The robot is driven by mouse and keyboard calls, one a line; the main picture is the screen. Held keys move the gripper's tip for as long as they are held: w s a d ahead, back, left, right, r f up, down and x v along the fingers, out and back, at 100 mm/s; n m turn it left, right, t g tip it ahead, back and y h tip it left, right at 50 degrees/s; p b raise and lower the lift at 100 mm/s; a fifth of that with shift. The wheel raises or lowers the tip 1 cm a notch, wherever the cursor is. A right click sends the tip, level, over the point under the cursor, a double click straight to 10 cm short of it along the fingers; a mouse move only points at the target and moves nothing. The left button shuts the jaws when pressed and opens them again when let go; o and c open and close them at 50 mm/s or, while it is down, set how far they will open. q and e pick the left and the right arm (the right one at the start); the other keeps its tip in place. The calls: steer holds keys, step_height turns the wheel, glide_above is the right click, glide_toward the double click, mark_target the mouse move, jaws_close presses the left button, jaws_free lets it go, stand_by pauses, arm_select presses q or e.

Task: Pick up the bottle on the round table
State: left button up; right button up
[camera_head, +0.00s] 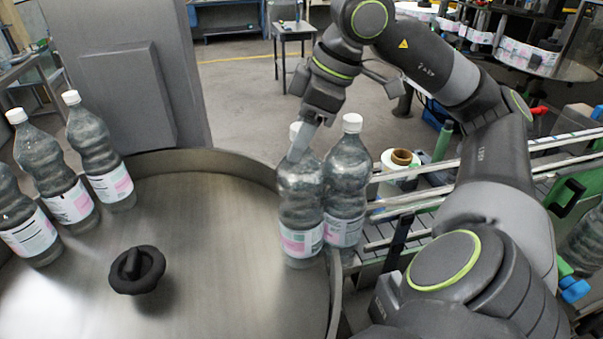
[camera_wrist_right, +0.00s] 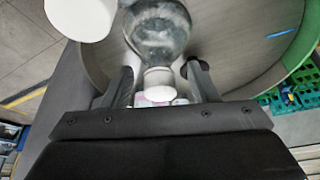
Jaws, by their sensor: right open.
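The round table (camera_head: 200,270) is a steel disc with a raised rim. Two clear bottles with white caps and pink-white labels stand upright close together at its right edge, the nearer bottle (camera_head: 300,200) and the one beside it (camera_head: 346,185). My right gripper (camera_head: 303,143) is open at the top of the nearer bottle. In the right wrist view, its fingers (camera_wrist_right: 164,88) are apart on both sides of a bottle's neck and white cap (camera_wrist_right: 160,84). Another white cap (camera_wrist_right: 80,16) shows at upper left there. My left gripper is out of view.
Several similar bottles (camera_head: 70,200) stand at the table's left side. A black knob (camera_head: 137,270) sits at the table's middle. A conveyor with rails (camera_head: 420,205) runs along the right, with a label roll (camera_head: 400,165) beside it. The table's middle surface is otherwise clear.

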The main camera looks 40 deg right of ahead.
steer(key=c, duration=1.2)
jaws_close()
steer(key=shift+s+a, duration=0.1)
